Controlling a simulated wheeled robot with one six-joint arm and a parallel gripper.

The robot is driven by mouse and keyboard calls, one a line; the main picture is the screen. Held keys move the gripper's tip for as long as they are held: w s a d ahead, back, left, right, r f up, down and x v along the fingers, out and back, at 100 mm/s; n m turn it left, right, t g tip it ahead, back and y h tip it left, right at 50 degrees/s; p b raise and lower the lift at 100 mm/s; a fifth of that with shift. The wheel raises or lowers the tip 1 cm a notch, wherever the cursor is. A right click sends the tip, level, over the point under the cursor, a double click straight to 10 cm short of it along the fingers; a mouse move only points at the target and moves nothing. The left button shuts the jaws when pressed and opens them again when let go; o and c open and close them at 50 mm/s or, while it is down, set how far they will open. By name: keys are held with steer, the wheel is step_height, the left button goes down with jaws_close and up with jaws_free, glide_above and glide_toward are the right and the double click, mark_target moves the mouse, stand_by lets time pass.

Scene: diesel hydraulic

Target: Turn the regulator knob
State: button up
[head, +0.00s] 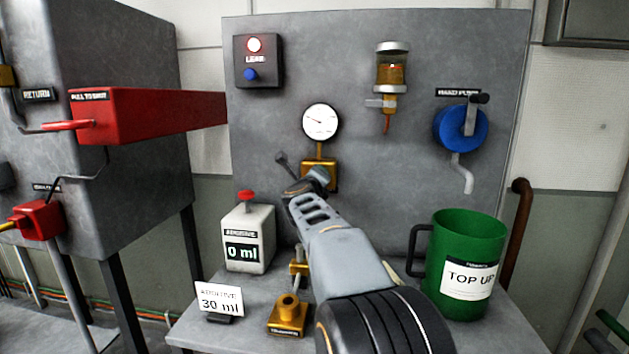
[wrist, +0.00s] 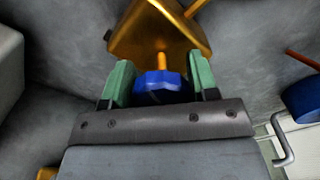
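The regulator is a brass block (head: 320,168) under a round white pressure gauge (head: 320,121) on the grey back panel. In the wrist view the brass body (wrist: 158,32) is at the top centre, with a thin orange-brass stem leading to a blue faceted knob (wrist: 162,86). My gripper (wrist: 160,68) has its two green fingers on the left and right of this knob. No clear gap shows on either side, but I cannot tell whether they press on it. In the head view my gripper (head: 302,182) reaches the regulator and hides the knob.
A green TOP UP jug (head: 466,235) stands on the bench at right. A white 0 ml container (head: 248,240), a 30 ml card (head: 219,299) and a brass fitting (head: 288,315) are at left.

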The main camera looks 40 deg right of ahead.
steer(key=o, duration=0.3)
steer(key=shift+o, duration=0.2)
steer(key=p+v, duration=0.1)
steer(key=v, duration=1.3)
steer(key=a+r+n+y+p, duration=0.3)
steer(key=a+n+y+p, duration=1.2)
steer(key=n, duration=0.7)
steer(key=s+a+f+n+g+h+p, duration=0.1)
steer(key=s+f+n+g+p, duration=0.2)
steer(key=s+n, duration=0.3)
steer(key=s+a+f+n+g+h+p, duration=0.1)
steer(key=s+f+n+g+p, duration=0.2)
steer(key=s, duration=0.6)
steer(key=n+g+p, duration=0.2)
steer(key=n+g, duration=0.1)
steer(key=shift+s+f, duration=0.2)
steer(key=shift+f, duration=0.15)
